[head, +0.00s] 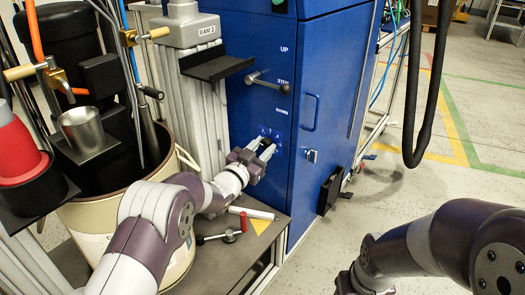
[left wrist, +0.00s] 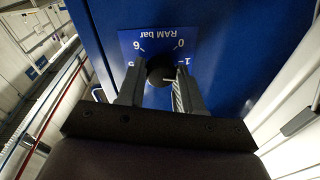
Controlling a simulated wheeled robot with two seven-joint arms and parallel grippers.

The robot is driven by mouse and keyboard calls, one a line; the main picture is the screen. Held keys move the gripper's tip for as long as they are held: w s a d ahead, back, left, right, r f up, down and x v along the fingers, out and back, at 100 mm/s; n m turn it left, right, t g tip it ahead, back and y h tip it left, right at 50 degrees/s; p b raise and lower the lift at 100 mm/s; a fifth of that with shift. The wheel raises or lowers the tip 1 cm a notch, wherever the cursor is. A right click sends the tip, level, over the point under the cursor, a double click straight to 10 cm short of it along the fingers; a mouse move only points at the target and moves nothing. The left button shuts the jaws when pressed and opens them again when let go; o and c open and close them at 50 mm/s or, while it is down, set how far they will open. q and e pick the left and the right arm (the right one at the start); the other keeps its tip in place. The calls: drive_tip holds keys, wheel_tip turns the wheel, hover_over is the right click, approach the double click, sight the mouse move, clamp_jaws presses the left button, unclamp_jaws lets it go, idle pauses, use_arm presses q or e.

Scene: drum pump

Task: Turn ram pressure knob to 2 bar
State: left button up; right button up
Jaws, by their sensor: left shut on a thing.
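The ram pressure knob (left wrist: 160,71) is dark and round. It sits on a blue dial plate (left wrist: 146,45) marked "RAM bar", upside down in the left wrist view, with 0 and 1 at right and 5 and 6 at left. My left gripper (left wrist: 160,92) is shut on the knob; the fingers hide the dial's lower part. A small pale line shows by the knob, too small to read as a setting. In the head view my left gripper (head: 265,152) reaches the blue cabinet front (head: 262,110) and covers the knob. My right gripper (head: 352,282) is low, apart from the cabinet, its fingers unclear.
A lever handle (head: 268,83) sticks out above my left gripper, beside UP, STOP and DOWN labels. A grey shelf (head: 222,262) below bears a red-capped item (head: 243,221) and a small valve (head: 222,237). A drum (head: 90,222) stands at left.

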use_arm(q)
drive_tip(key=m+b, duration=0.1)
drive_tip(key=m, duration=0.5)
drive_tip(key=shift+a+f+h, duration=0.1)
drive_tip(key=shift+f+h, duration=0.05)
drive_tip(key=shift+h, duration=0.15)
drive_tip(key=shift+b, duration=0.3)
drive_tip(key=o, duration=1)
drive_tip(key=shift+g, duration=0.3)
wheel_tip(320, 180, up, 5)
drive_tip(key=p, duration=0.3)
drive_tip(key=s+d+r+p, duration=0.1)
drive_tip(key=s+d+r, duration=0.1)
drive_tip(key=d, duration=0.1)
drive_tip(key=s+d+r+p, duration=0.1)
drive_tip(key=s+d+r, duration=0.1)
drive_tip(key=d, duration=0.1)
drive_tip(key=s+d+r+p, duration=0.2)
drive_tip(key=d, duration=0.2)
drive_tip(key=shift+o, duration=0.2)
drive_tip(key=shift+w, duration=0.1)
